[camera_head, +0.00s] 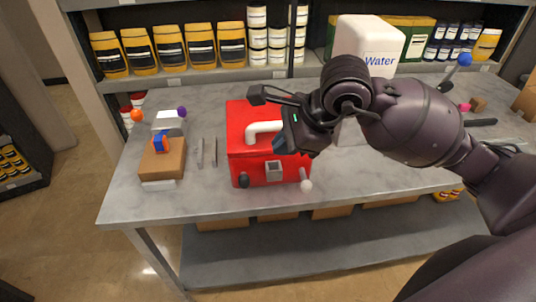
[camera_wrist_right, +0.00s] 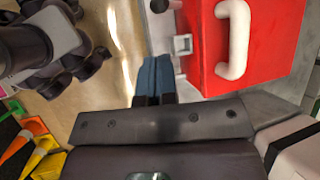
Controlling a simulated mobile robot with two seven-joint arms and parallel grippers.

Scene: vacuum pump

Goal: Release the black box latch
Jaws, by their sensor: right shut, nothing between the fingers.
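A red box (camera_head: 240,128) with a white handle (camera_head: 264,131) stands on the table; no black box shows. Its front has a small grey square latch-like part (camera_head: 274,170), a black knob (camera_head: 243,181) at left and a white knob (camera_head: 306,186) at right. My right gripper (camera_head: 279,146) reaches over the box's right side, shut and empty, its fingertips near the front. In the right wrist view the shut fingers (camera_wrist_right: 154,75) are beside the red box (camera_wrist_right: 262,45), with the grey part (camera_wrist_right: 182,44) near their tips; contact is unclear. My left gripper is out of view.
The grey table (camera_head: 205,195) holds a cardboard box (camera_head: 162,165) with a blue item at left, two slim grey bars beside it, and a white Water canister (camera_head: 368,45) behind my right arm. Shelves of jars (camera_head: 200,45) line the back. The table's front left is clear.

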